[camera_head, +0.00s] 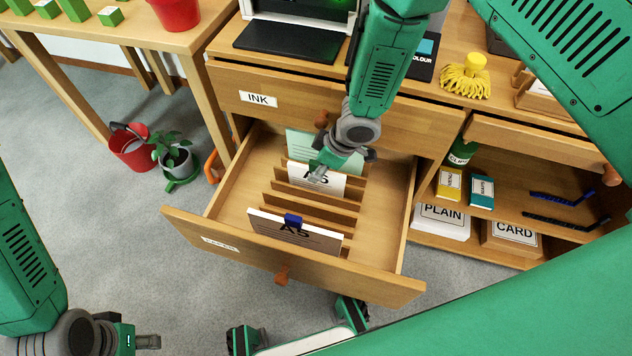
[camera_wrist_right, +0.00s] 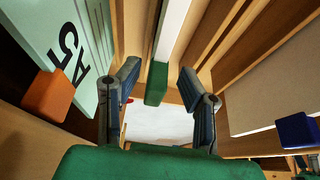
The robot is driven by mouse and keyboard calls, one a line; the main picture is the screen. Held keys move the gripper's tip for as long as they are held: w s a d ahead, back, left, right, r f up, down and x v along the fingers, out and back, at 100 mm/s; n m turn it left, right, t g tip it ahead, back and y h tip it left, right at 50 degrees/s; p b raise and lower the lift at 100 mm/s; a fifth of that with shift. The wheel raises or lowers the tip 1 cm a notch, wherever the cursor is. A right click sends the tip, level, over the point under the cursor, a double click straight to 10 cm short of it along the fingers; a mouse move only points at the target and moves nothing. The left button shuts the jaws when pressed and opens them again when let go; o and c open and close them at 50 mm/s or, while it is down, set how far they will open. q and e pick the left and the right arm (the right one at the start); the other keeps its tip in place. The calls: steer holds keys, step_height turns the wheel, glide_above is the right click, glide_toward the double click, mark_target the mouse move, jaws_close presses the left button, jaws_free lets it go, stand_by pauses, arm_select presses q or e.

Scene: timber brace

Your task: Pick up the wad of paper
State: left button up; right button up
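Three clipped paper wads stand among the wooden dividers of the open paper drawer (camera_head: 230,205). A pale green wad (camera_head: 305,146) is at the back; in the right wrist view it carries an orange clip (camera_wrist_right: 48,95). A white A5 wad (camera_head: 328,184) is in the middle, with a green clip (camera_wrist_right: 157,83). Another A5 wad (camera_head: 300,236) at the front has a blue clip (camera_head: 292,221). My right gripper (camera_wrist_right: 160,82) is open over the middle wad, its fingers on either side of the green clip, with no visible grip.
The closed ink drawer (camera_head: 310,100) is above the open one. Shelves at the right hold a plain paper stack (camera_head: 440,222), a card box (camera_head: 510,237) and ink boxes (camera_head: 481,192). A red bucket (camera_head: 130,150) and plant (camera_head: 173,152) stand on the floor, left.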

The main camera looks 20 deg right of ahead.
mark_target(312, 194)
steer(key=b+x, duration=0.1)
steer(key=x, duration=0.3)
steer(key=shift+w+d+f+b, duration=0.1)
steer(key=shift+w+b, duration=0.1)
steer(key=shift+b, duration=0.1)
steer(key=shift+d, duration=0.1)
steer(key=c, duration=0.4)
jaws_close()
